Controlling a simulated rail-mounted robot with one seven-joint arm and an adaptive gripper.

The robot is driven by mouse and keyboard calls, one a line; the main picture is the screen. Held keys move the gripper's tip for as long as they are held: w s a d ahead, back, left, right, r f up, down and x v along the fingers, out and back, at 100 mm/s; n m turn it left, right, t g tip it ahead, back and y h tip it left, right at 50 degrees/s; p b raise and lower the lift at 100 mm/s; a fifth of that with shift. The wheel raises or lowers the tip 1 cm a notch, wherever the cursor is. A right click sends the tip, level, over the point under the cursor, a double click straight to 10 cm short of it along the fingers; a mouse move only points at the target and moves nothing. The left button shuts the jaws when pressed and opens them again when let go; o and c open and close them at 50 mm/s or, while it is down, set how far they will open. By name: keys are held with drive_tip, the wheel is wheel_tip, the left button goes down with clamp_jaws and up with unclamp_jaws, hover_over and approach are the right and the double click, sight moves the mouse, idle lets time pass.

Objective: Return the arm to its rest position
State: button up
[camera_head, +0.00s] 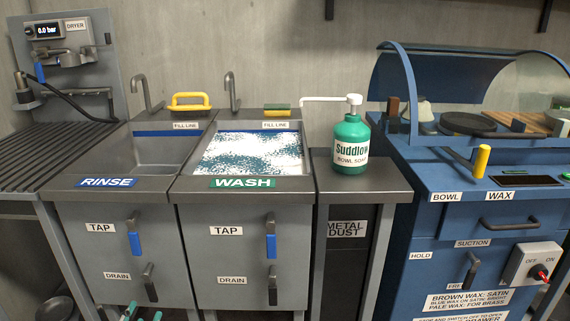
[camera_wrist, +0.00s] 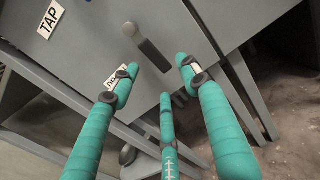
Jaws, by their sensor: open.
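My gripper (camera_wrist: 157,72) shows in the wrist view as teal fingers with dark joints, spread apart and with nothing between them. The fingers point at a grey cabinet front with a dark lever handle (camera_wrist: 148,46), apart from them as far as I can tell. In the camera_head view only teal fingertips of my gripper (camera_head: 142,315) show at the bottom edge, below the drain lever (camera_head: 150,284) under the rinse sink. The rest of my arm is out of view there.
The rinse sink (camera_head: 108,178) and the wash sink (camera_head: 190,183), full of foamy water, stand left of a green soap bottle (camera_head: 350,143). A blue wax station (camera_head: 426,178) stands at right. In the wrist view, frame legs (camera_wrist: 240,85) and floor (camera_wrist: 288,90) lie beyond the fingers.

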sight(150, 297)
drive_tip(key=w, duration=0.5)
drive_tip(key=w+a, duration=0.1)
drive_tip(key=w, duration=0.1)
drive_tip(key=shift+w, duration=0.35)
drive_tip(key=shift+a+r+m+b, duration=0.15)
drive_tip(key=shift+a+m+b, duration=0.5)
drive_tip(key=shift+m, duration=0.25)
drive_tip(key=shift+s, duration=0.15)
